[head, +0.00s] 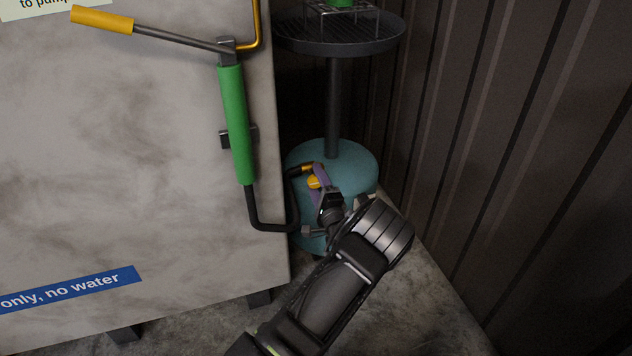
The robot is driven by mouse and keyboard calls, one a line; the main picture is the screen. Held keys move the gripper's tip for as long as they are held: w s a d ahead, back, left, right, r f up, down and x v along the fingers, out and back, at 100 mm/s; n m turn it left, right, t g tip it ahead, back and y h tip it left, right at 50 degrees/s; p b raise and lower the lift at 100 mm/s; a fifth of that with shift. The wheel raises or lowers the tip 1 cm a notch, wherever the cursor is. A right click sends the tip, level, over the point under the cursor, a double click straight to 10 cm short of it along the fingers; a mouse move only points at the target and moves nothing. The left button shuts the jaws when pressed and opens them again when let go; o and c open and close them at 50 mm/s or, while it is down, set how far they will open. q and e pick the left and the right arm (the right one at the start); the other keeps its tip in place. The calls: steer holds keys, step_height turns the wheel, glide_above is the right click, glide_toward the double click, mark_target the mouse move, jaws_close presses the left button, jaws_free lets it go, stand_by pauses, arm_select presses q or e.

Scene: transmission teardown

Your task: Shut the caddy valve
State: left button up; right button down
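The caddy is a teal round tank (352,157) with a black post (332,105) and a wide dark drain pan (340,45) on top. It stands in the corner, right of the grey cabinet. A small yellow part (313,182), seemingly at the caddy valve, shows at the tank's front left beside a purple piece and a black hose fitting. My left gripper (321,186) reaches up from below to this spot, at or very near the yellow part. Its fingers are small and partly covered, so I cannot tell whether they grip anything. My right gripper is not in view.
A grey cabinet (120,160) fills the left side. A hand pump with a green barrel (235,125) and yellow-gripped lever (102,18) is mounted on it; its black pipe bends toward the caddy. A dark ribbed wall (530,130) closes off the right. Bare floor (430,315) shows below.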

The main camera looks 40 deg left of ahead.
arm_select(q)
steer(key=shift+s+d, duration=0.3)
steer(key=shift+d, duration=0.15)
steer(key=p+v, duration=0.2)
steer(key=v, duration=0.4)
steer(key=shift+s+d, duration=0.2)
steer(key=shift+d, duration=0.1)
steer(key=shift+f, duration=0.2)
